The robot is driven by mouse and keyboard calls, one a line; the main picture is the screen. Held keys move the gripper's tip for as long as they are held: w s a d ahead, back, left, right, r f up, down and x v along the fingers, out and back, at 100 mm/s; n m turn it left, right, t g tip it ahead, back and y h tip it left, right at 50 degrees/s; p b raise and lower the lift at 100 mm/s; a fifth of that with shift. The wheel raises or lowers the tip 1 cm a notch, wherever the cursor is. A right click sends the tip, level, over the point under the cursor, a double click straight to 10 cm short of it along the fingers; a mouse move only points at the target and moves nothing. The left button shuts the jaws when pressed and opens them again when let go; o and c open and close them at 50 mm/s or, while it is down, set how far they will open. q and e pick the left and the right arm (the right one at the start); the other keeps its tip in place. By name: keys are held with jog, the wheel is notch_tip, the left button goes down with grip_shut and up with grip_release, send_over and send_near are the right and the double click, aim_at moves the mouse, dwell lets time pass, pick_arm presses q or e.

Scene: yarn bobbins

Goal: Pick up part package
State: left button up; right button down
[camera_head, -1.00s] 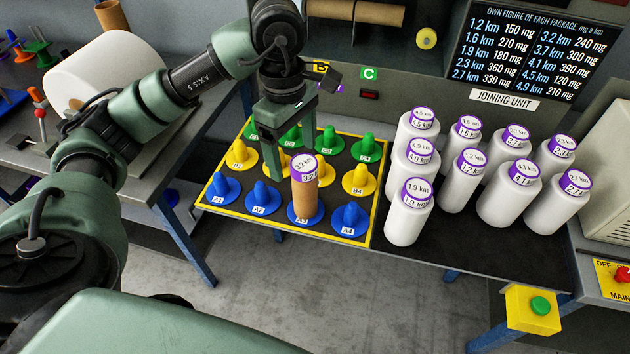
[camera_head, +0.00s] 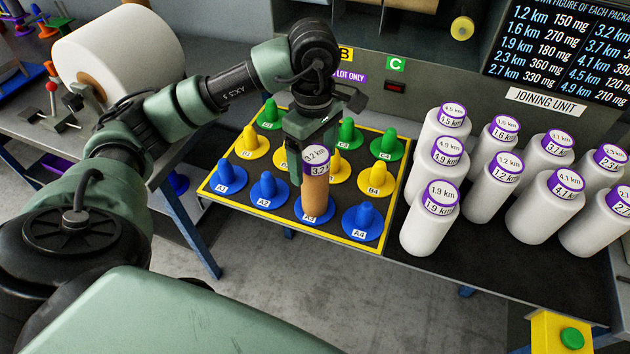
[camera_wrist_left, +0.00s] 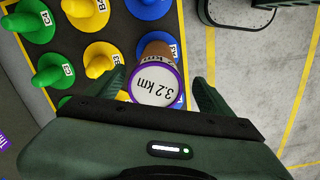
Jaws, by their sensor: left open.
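The part package (camera_head: 315,193) is a narrow brown tube with a purple-rimmed 3.2 km label on top. It stands upright on blue peg A3 in the front row of the black, yellow-edged peg board (camera_head: 225,192). My left gripper (camera_head: 311,160) is open at the top of this package. In the left wrist view the label (camera_wrist_left: 155,86) shows between the two spread fingers of the gripper (camera_wrist_left: 158,75), with a gap on the right side. Whether the left finger touches it I cannot tell. My right gripper is not in view.
Blue, yellow and green pegs stand around the package, with blue peg A4 (camera_head: 362,221) to its right. Several white full packages (camera_head: 427,232) stand on the dark table at right. A large white roll (camera_head: 120,55) lies at the back left.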

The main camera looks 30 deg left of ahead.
pick_arm(q)
jog(key=f, duration=0.2)
jog(key=f+p, duration=0.1)
jog(key=f, duration=0.1)
jog(key=shift+w, duration=0.25)
jog(key=c, duration=1.4)
jog(key=shift+c, duration=0.2)
jog(key=shift+r, duration=0.1)
notch_tip(320, 180, up, 8)
jog(key=shift+w+r+b, duration=0.1)
jog(key=shift+r+b, duration=0.1)
jog(key=shift+b, duration=0.4)
notch_tip(320, 180, up, 11)
jog(key=p, duration=0.2)
jog(key=shift+r, duration=0.2)
